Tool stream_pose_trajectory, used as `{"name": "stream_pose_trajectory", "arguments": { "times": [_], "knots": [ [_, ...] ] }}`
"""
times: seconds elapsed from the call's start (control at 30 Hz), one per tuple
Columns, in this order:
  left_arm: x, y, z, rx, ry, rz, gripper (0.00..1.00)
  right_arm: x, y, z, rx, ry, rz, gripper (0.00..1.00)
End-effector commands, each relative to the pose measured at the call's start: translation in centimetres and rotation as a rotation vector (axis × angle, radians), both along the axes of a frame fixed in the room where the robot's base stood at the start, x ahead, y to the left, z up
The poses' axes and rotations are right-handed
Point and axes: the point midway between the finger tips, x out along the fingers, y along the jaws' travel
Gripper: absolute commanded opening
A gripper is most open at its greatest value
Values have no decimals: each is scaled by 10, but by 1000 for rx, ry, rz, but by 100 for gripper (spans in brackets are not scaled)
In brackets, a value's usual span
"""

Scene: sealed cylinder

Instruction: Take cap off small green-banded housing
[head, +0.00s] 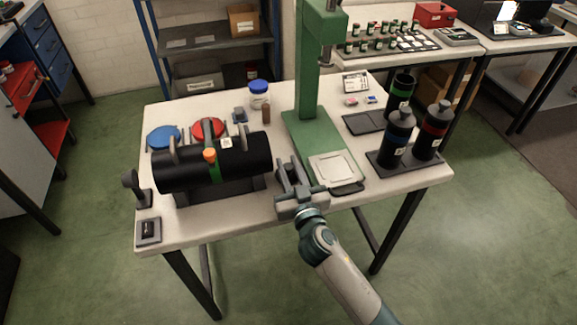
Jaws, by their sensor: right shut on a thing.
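A black cylindrical housing with a green band (240,158) lies on its side in a dark cradle (222,188) at the table's left. A grey clamp arm with an orange tip (210,154) comes down over its middle. My right gripper (290,172) is just right of the housing's right end, apart from it. It is shut on a small dark part, mostly hidden between the fingers; I cannot tell whether this is the cap. My left gripper is not in view.
A green press (307,80) stands behind my right gripper. Dark bottles with blue (396,140), red (432,135) and green (399,93) bands stand at the right. Blue (164,138) and red (208,128) round dishes lie behind the housing. The front table edge is mostly clear.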

Motion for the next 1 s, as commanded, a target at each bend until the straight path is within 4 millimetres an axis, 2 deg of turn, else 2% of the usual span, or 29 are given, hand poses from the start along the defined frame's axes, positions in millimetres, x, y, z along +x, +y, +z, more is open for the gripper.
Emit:
{"name": "stream_pose_trajectory", "arguments": {
  "times": [0.03, 0.1, 0.3, 0.57, 0.77, 1.0],
  "knots": [
    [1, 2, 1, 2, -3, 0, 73, 0, 0, 0, 0, 0, 0, 29],
    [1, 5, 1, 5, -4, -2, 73, 0, 0, 0, 0, 0, 0, 40],
    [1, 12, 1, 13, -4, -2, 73, 0, 0, 0, 0, 0, 0, 40],
    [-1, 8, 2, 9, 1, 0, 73, 0, 0, 3, -1, 0, 0, 40],
    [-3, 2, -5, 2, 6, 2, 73, -21, -7, 0, 1, 1, 0, 40],
    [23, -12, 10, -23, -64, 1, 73, -62, -21, 0, 1, 1, -1, 40]
  ]
}}
